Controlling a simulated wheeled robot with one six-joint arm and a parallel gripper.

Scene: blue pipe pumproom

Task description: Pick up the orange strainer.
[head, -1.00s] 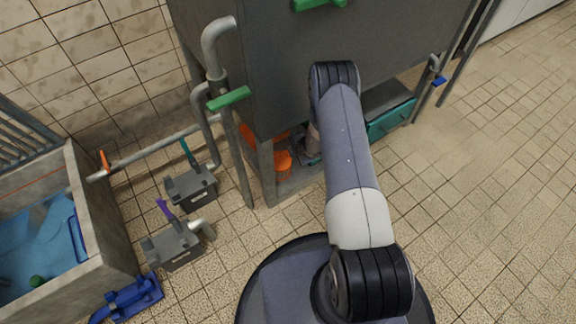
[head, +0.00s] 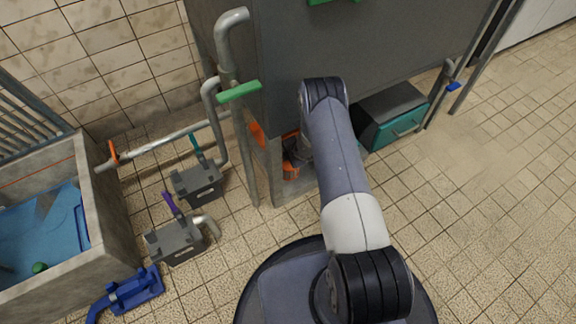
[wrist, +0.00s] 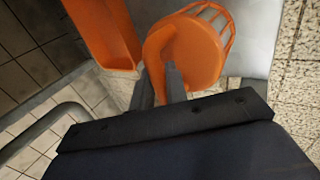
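The orange strainer (wrist: 203,52) lies close in front of my gripper (wrist: 160,82) in the wrist view, its ribbed basket to the upper right. The two dark fingers are apart, with the strainer's near orange edge showing between their tips. I cannot tell whether either finger touches it. In the head view the strainer (head: 290,173) shows low under the grey tank, partly hidden by my gripper.
Another orange piece (wrist: 105,32) stands left of the strainer in the wrist view. The grey tank (head: 270,70) overhangs this spot, with its leg and pipes (head: 238,110) beside it. A teal box (head: 392,120) sits to the right. Open tiled floor lies right.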

